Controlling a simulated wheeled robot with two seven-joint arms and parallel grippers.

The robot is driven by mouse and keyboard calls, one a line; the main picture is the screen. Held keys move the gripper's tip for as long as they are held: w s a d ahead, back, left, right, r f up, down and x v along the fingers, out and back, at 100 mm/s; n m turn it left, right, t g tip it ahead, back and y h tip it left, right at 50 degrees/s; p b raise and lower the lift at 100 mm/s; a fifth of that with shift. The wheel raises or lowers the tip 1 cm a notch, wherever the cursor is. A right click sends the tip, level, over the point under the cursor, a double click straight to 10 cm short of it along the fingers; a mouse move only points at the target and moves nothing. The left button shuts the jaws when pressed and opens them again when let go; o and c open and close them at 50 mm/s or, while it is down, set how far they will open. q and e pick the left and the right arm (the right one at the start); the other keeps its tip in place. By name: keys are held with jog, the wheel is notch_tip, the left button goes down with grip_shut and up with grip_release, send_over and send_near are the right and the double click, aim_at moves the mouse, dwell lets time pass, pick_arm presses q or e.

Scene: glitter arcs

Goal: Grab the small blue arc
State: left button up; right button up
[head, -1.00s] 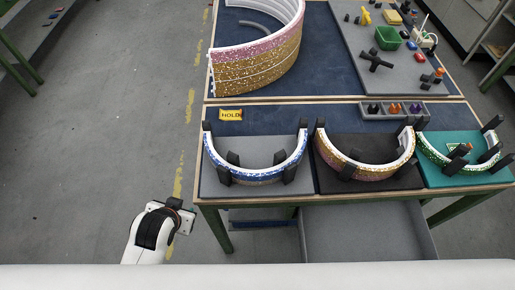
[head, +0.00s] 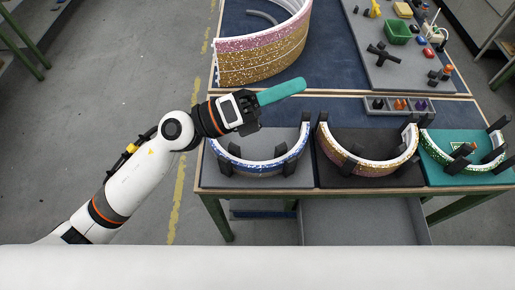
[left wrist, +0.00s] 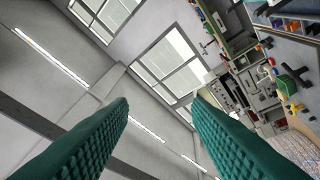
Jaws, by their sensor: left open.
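The small blue arc (head: 262,169) is a curved band with blue glitter and a white rim. It stands in black holders on a grey panel at the left of the near table in the head view. My left gripper (head: 282,91) has teal ribbed fingers and is above the back left of that arc, apart from it. In the left wrist view its two fingers (left wrist: 160,125) are spread with nothing between them. The wrist view faces the ceiling and windows, and the blue arc is not in it. My right gripper is not in view.
A gold-pink arc (head: 366,164) and a green arc (head: 462,162) stand in holders to the right. A large pink and gold arc (head: 262,55) stands on the far table. A tray of knobs (head: 400,105) lies behind the arcs. Floor at left is clear.

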pick_arm(q)
notch_tip(320, 180, down, 4)
jog(key=s+d+r+m+g+y, duration=0.1)
jog(key=s+d+m+g+y, duration=0.15)
jog(key=m+g, duration=0.3)
jog(key=m+y, duration=0.8)
jog(key=y, duration=0.6)
send_near(257, 164)
jog(key=f, duration=0.1)
jog(key=f+p, duration=0.2)
jog(key=shift+s+d+f+n+t, duration=0.25)
jog(key=shift+s+d+t, duration=0.1)
jog(key=p+x, duration=0.1)
jog(key=x, duration=0.1)
jog(key=p+x, duration=0.1)
jog(key=x, duration=0.2)
jog(key=shift+d+r, duration=0.15)
jog(key=shift+d, duration=0.2)
jog(key=shift+f, duration=0.2)
grip_shut()
